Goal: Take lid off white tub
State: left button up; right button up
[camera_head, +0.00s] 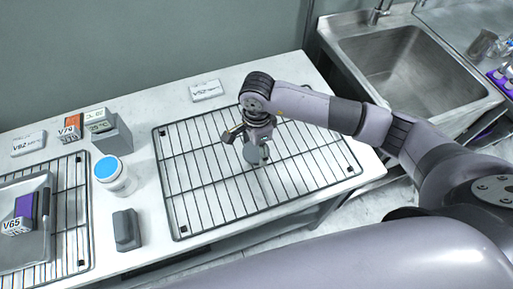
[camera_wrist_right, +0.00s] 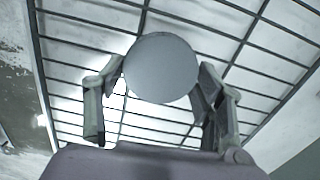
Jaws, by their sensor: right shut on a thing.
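The white tub (camera_head: 112,180) stands upright on the white counter, left of the right wire rack. Its round top shows bright blue; I cannot tell whether this is a cover or its contents. My right gripper (camera_head: 249,144) is above the right rack, well to the right of the tub and apart from it. It is shut on a grey round disc, apparently the lid (camera_head: 252,154). In the right wrist view the lid (camera_wrist_right: 160,68) sits between the two fingers, with rack bars behind it. My left gripper is not in view.
The right wire rack (camera_head: 184,196) is otherwise empty. A grey block (camera_head: 126,230) and a grey device with a display (camera_head: 112,136) stand near the tub. A tray (camera_head: 41,190) lies on the left rack. A steel sink (camera_head: 405,70) is at right.

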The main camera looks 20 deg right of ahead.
jog(key=shift+f, duration=0.95)
jog(key=shift+f, duration=0.2)
jog(key=o, duration=1.3)
jog(key=shift+r, duration=0.1)
